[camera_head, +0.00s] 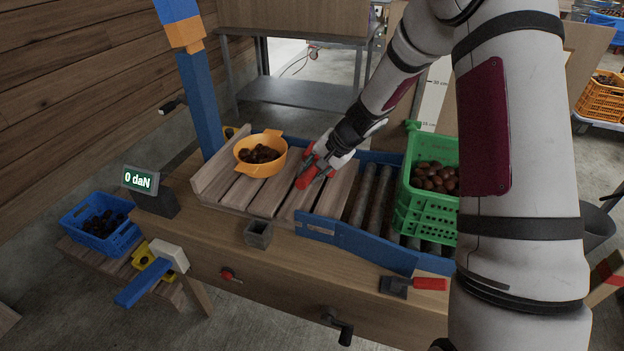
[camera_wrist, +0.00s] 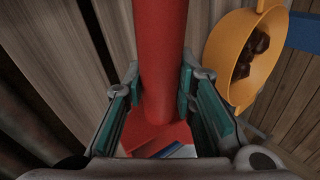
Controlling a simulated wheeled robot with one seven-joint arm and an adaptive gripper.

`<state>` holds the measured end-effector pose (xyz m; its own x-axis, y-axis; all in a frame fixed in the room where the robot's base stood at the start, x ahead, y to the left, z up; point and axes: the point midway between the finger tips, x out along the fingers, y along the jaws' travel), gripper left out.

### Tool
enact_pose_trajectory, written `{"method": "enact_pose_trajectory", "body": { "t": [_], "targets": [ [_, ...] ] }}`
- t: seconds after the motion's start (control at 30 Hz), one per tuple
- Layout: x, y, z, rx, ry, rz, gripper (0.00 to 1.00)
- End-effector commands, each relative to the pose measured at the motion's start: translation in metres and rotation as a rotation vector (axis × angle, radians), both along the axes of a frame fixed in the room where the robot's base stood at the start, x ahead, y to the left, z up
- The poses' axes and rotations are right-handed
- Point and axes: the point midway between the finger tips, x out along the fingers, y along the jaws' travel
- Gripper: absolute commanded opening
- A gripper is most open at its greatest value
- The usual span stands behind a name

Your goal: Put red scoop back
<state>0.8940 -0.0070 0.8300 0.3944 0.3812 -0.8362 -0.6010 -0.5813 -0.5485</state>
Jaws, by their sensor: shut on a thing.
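The red scoop (camera_head: 305,180) is over the slatted wooden tray (camera_head: 232,193). Its handle runs up between my fingers in the wrist view (camera_wrist: 158,50), and a wider red part shows below. My gripper (camera_head: 318,164) is shut on the handle; its green-padded fingers (camera_wrist: 160,92) press from both sides. In the head view my gripper partly hides the scoop, and I cannot tell whether it touches the slats.
An orange bowl of chestnuts (camera_head: 273,168) stands on the slats left of my gripper. A green crate (camera_head: 425,198) stands on rollers at right. A dark tool with a red handle (camera_head: 430,284) and a small grey cup (camera_head: 258,236) are on the front bench.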

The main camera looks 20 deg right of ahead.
Motion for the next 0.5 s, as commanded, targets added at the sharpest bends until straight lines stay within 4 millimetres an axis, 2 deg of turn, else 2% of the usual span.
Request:
{"method": "enact_pose_trajectory", "body": {
  "t": [0.03,0.13,0.4,0.43,0.5],
  "targets": [
    [0.000,-0.001,-0.011,0.001,0.004,-0.001,0.00],
    [0.000,0.000,-0.022,0.001,0.002,-0.001,0.00],
    [0.000,0.000,-0.025,-0.001,0.001,0.000,0.00],
    [0.000,0.000,-0.025,-0.001,0.001,0.000,0.27],
    [0.000,0.000,-0.025,-0.001,0.001,0.000,0.43]
  ]
}}
